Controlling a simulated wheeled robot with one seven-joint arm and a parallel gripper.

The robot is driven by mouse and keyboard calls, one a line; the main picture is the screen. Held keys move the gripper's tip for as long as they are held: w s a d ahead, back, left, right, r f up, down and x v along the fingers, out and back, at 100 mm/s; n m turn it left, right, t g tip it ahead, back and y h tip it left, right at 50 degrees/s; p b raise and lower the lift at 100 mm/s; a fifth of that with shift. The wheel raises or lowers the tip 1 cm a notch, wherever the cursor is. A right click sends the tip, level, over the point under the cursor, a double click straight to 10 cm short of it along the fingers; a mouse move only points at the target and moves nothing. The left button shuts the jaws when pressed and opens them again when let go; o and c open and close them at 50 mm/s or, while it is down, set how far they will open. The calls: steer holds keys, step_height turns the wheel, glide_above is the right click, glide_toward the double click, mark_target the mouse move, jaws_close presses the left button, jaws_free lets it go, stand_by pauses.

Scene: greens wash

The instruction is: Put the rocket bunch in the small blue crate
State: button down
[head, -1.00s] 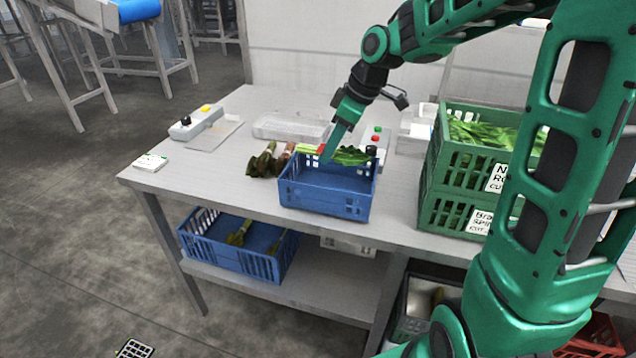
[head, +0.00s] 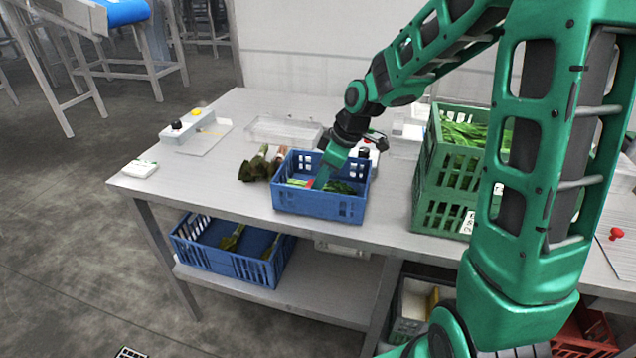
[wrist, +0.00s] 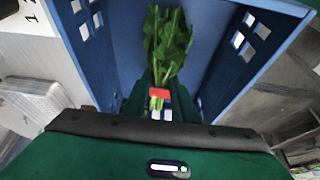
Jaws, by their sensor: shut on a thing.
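The small blue crate (head: 318,203) stands on the steel table near its front edge. My gripper (head: 318,184) reaches down inside it. In the wrist view my gripper (wrist: 160,97) is shut on the rocket bunch (wrist: 168,42), at the stems by a red band. The green leaves point away from the gripper, between the blue crate walls (wrist: 245,50). In the head view the rocket bunch (head: 340,187) lies low inside the crate, below the rim. I cannot tell whether it touches the crate floor.
Darker bunches (head: 258,168) lie just left of the crate. Stacked green crates with greens (head: 446,185) stand to the right. A larger blue crate (head: 225,262) sits on the lower shelf. A clear tray (head: 283,130) lies behind.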

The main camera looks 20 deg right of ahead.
steer(key=c, duration=1.5)
jaws_free()
steer(key=shift+o, duration=0.2)
steer(key=v, duration=1.2)
